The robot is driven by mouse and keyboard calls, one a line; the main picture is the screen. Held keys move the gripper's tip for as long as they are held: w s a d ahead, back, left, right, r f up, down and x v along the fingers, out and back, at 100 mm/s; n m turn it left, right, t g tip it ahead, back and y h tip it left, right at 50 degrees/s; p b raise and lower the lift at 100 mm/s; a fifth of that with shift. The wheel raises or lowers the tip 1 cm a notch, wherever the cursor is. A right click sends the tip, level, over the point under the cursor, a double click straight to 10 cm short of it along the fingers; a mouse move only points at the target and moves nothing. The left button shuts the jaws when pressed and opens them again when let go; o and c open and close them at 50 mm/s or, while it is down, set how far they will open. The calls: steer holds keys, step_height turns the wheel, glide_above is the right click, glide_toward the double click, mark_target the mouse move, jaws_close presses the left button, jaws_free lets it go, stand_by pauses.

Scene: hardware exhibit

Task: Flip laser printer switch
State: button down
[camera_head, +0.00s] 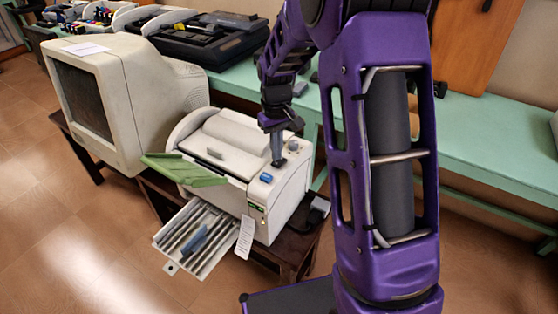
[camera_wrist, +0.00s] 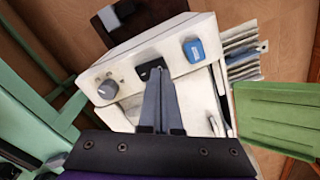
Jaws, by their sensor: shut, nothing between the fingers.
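The laser printer (camera_head: 235,165) is a white box with an open green flap and a ribbed output tray, on a low dark table. In the wrist view its top panel (camera_wrist: 140,65) carries a black switch (camera_wrist: 151,69), a grey knob (camera_wrist: 110,89) and a blue button (camera_wrist: 194,50). My gripper (camera_head: 277,158) points down at this panel. Its shut, empty fingers (camera_wrist: 160,78) overlap the near edge of the black switch in the wrist view. Their tips are at or just above the switch; I cannot tell whether they touch. The fingers hide part of the switch.
A bulky beige monitor (camera_head: 125,105) stands close on the printer's left. A green bench (camera_head: 480,135) with a black device (camera_head: 210,40) runs behind. The green flap (camera_wrist: 275,115) sticks out from the printer. Open floor (camera_head: 85,235) lies at the lower left.

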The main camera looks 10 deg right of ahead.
mark_target(277, 163)
steer(key=shift+f+b, duration=0.65)
steer(key=shift+f, duration=0.4)
stand_by(0.4)
steer(key=shift+r+p, duration=2.75)
steer(key=shift+r, duration=0.8)
